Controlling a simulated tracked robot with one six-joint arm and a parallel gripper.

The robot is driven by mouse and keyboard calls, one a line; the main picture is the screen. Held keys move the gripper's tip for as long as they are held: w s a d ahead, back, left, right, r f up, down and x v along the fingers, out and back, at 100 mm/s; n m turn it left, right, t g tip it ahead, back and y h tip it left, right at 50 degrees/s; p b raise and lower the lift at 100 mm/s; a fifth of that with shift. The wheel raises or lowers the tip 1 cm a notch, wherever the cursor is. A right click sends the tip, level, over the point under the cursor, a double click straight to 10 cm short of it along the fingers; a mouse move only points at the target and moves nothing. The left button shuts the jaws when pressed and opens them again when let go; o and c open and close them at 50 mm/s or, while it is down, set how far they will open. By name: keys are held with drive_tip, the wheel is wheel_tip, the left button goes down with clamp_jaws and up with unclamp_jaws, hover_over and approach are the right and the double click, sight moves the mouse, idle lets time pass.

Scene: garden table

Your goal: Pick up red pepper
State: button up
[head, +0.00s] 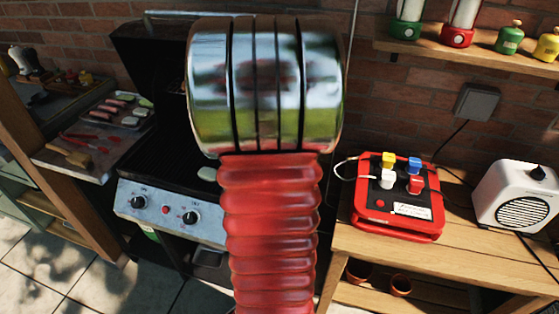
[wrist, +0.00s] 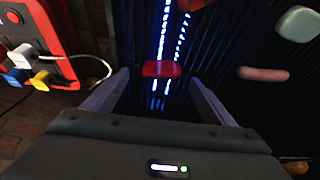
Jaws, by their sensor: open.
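A small red pepper piece (wrist: 161,68) lies on the dark grill grate in the wrist view. My gripper (wrist: 158,79) is open, with one finger on each side of the view. The red piece shows between the two fingertips and slightly beyond them; I cannot tell the height gap. A second red piece (wrist: 192,4) is cut off at the top edge. In the head view my red and chrome arm covers much of the grill (head: 160,203), hiding the red pieces and my gripper.
A sausage (wrist: 263,74) and a pale green-white piece (wrist: 298,24) lie on the grate to the right. A red power box (head: 398,208) with plugs and a white speaker (head: 517,195) stand on the wooden table. A food tray (head: 113,112) is left of the grill.

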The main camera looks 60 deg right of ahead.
drive_tip(key=shift+d+f, duration=0.1)
drive_tip(key=shift+f, duration=0.1)
drive_tip(key=shift+x, duration=2.55)
drive_tip(key=shift+w, duration=0.1)
drive_tip(key=shift+c, duration=0.5)
drive_tip(key=c, duration=1.1)
drive_tip(key=shift+r, duration=0.1)
wheel_tip(320, 180, up, 10)
drive_tip(key=shift+f, duration=0.1)
